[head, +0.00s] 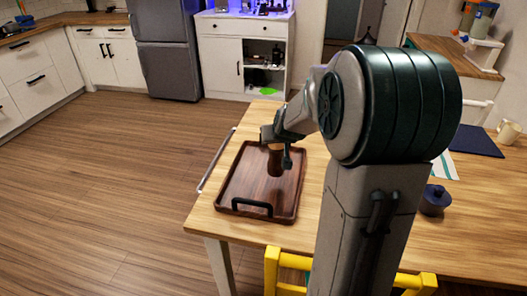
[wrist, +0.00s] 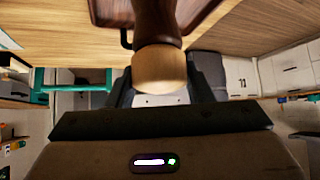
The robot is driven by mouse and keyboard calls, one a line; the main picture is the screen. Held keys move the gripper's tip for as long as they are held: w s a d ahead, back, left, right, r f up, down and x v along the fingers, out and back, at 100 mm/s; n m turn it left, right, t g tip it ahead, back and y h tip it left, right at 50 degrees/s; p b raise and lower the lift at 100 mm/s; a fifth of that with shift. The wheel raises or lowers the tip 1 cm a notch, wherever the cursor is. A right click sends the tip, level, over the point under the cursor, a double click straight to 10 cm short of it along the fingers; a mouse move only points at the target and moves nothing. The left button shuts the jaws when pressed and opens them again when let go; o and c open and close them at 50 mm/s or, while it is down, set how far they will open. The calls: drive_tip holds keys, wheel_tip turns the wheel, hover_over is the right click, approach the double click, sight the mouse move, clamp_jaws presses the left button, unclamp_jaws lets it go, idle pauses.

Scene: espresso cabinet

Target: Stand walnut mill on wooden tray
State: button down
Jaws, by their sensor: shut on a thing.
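The walnut mill (head: 274,163) is dark brown and looks upright over the wooden tray, partly hidden by my gripper. In the wrist view, its dark body and pale rounded end (wrist: 160,70) lie between my fingers. My gripper (head: 283,155) is shut on the mill; its fingers also show in the wrist view (wrist: 162,88). The wooden tray (head: 242,190) is dark, with a raised rim and black handles, and lies near the table's left end. I cannot tell whether the mill's base touches the tray.
The light wooden table (head: 260,232) carries a dark blue lidded pot (head: 435,201), a dark blue mat (head: 476,141) and a cream mug (head: 509,132) on the right. A yellow chair (head: 271,270) stands at the front edge. The tray's front part is clear.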

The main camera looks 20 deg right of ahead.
sight(276, 160)
drive_tip(key=w+a+f+p, duration=0.1)
drive_tip(key=w+a+f, duration=0.1)
drive_tip(key=f, duration=0.4)
drive_tip(key=shift+w+a+f+p, duration=0.25)
drive_tip(key=shift+w+a+p, duration=0.1)
drive_tip(key=shift+a, duration=0.35)
drive_tip(key=c, duration=0.7)
unclamp_jaws()
drive_tip(key=shift+s+f, duration=0.1)
